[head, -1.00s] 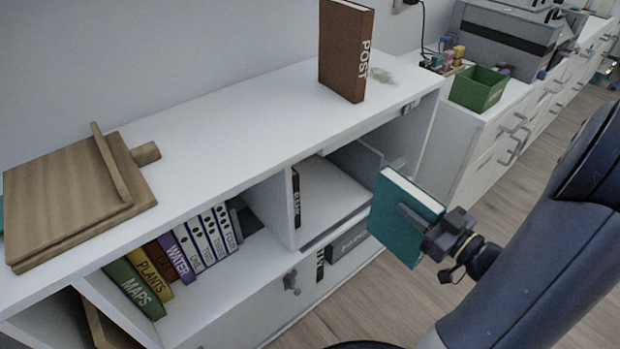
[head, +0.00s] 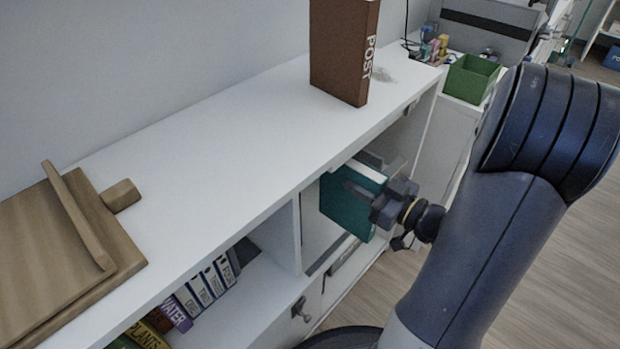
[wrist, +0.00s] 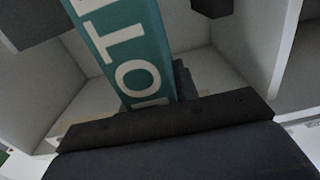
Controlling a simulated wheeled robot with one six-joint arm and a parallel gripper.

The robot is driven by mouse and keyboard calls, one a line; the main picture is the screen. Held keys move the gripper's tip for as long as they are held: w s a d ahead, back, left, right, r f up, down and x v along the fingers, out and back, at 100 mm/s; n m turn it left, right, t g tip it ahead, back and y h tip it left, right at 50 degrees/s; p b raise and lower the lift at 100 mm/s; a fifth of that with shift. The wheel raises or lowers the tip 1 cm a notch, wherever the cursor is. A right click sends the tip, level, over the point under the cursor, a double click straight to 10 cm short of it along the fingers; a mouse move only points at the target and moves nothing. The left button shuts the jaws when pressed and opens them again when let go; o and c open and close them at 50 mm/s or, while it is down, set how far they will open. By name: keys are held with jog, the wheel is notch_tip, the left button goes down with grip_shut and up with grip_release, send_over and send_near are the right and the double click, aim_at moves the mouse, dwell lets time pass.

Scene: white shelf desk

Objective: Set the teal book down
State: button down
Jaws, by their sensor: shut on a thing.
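The teal book (head: 348,207) is upright in my gripper (head: 372,200), at the mouth of the right-hand shelf compartment (head: 311,228). In the wrist view the teal book (wrist: 122,45) shows its spine with white letters, and the compartment's pale walls stand around it. My gripper is shut on the book. The book's far part is inside or just before the opening; I cannot tell whether its lower edge touches the shelf board.
A brown POST book (head: 342,55) stands on the white desk top (head: 230,125). A wooden stand (head: 70,255) lies at the left. Several binders (head: 205,290) fill the left compartment. A green bin (head: 470,80) is at the back right.

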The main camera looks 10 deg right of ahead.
jog(key=b+x, duration=0.4)
jog(key=x, duration=1)
notch_tip(320, 180, down, 7)
jog(key=b, duration=0.4)
jog(key=shift+w, duration=0.2)
jog(key=shift+a+r, duration=0.1)
jog(key=shift+f, duration=0.2)
jog(key=c, duration=1.1)
grip_release()
